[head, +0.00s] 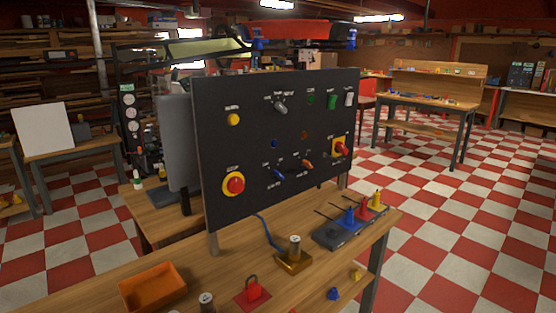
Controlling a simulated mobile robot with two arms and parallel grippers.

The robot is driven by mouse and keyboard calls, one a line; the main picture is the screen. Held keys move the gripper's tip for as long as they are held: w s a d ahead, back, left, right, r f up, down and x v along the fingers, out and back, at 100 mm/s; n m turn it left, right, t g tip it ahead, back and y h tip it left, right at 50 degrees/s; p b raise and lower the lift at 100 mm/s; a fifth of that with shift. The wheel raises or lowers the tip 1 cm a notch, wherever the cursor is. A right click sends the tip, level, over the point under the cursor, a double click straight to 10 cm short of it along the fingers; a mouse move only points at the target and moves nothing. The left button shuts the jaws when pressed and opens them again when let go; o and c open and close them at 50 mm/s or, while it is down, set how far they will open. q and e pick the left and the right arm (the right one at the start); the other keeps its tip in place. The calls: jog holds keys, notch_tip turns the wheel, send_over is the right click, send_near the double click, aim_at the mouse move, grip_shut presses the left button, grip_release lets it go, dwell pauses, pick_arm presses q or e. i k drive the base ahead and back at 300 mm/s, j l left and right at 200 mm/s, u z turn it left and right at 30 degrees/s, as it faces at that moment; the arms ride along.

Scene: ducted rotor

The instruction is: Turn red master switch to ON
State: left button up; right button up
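A black control panel (275,125) stands upright on a wooden bench (215,280). A red rotary switch with a yellow backing plate (341,148), which looks like the master switch, is at the panel's right side. Its red handle appears tilted, but its labels are too small to read. A separate round red button on a yellow ring (234,185) is at the lower left of the panel. Neither of my grippers shows in the head view.
The panel also has knobs, lamps and a white switch (349,99). On the bench are an orange tray (153,288), a red padlock (254,290), a brass-coloured block (293,262) and a dark base with coloured pieces (338,232). Checkered floor (450,230) is clear at right.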

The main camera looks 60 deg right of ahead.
aim_at(339, 147)
jog(key=z, duration=2.4)
jog(key=i+l+u, duration=0.6)
jog(key=i+l, duration=0.25)
